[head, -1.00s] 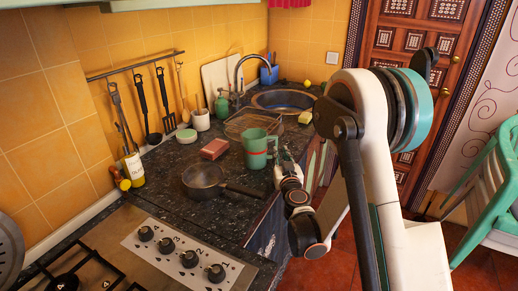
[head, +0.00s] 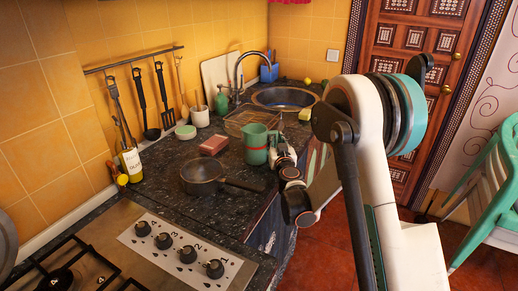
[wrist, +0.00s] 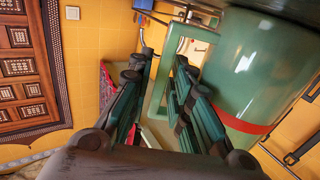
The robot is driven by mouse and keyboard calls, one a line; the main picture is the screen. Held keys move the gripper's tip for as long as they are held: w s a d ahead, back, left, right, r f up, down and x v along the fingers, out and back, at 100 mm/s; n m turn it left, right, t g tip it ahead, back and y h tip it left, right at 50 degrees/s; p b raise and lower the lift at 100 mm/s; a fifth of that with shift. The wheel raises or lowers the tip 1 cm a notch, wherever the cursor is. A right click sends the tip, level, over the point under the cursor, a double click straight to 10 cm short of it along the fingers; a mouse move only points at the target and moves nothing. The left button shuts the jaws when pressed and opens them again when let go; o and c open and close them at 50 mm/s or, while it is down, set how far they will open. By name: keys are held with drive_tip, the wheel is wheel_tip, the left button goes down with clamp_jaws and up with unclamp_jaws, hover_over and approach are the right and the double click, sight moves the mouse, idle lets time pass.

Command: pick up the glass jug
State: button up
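The jug (head: 256,146) is green with a red band and stands upright on the dark counter, its handle side toward my gripper. My gripper (head: 281,153) is beside it at its right in the head view, small and partly hidden by its own links. In the wrist view the jug body (wrist: 262,75) fills the right side. Its square-cornered handle (wrist: 160,85) shows between the two fingers of my gripper (wrist: 160,84). The fingers are apart, with the right one between handle and body. I see no clear contact on the handle.
A dark pan (head: 203,179) stands left of the jug, its handle pointing right. The hob (head: 165,260) is in front. Green chairs (head: 490,205) stand at the right.

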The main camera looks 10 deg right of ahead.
clamp_jaws()
wheel_tip(320, 180, up, 20)
drive_tip(key=p, duration=0.7)
